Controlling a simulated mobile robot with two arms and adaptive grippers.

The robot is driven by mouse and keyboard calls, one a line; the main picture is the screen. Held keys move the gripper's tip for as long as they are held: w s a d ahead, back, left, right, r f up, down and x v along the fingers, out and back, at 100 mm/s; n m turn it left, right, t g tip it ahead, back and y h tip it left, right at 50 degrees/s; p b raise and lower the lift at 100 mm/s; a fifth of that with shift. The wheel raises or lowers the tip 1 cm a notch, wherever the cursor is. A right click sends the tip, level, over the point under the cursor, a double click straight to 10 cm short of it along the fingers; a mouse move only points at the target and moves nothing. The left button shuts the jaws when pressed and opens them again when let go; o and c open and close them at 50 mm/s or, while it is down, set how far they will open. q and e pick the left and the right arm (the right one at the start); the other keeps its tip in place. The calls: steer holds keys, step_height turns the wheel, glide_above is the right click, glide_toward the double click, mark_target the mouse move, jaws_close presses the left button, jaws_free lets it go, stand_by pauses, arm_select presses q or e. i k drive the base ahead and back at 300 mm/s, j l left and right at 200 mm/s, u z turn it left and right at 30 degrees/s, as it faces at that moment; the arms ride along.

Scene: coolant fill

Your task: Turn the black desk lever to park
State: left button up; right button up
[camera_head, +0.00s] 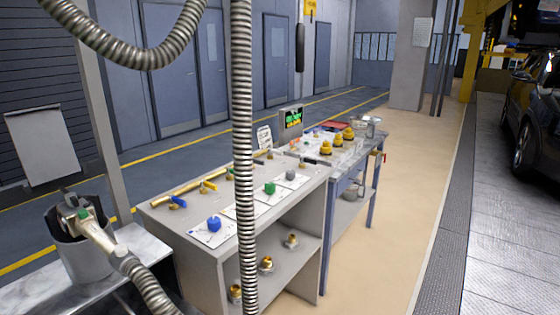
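I cannot make out a black desk lever for certain. A grey desk (190,235) stands in the middle, with a brass pipe and small valves along its back. One valve has a blue lever (177,202) and another a yellow lever (209,185). In front of them, white plates carry a blue knob (214,224), a green knob (270,188) and a grey knob (291,175). The far part of the desk top has small dark details too small to tell apart. Neither of my grippers is in view.
A ribbed hose (243,120) hangs before the desk and hides part of it. A nozzle (95,230) rests in a grey bucket (85,260) at left. A second table (370,150) with yellow fittings adjoins the desk. Tan floor (400,190) at right is clear.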

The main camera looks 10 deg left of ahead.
mark_target(302, 159)
steer(key=i+l+u, duration=0.25)
steer(key=i+l, duration=0.6)
steer(key=i, duration=0.15)
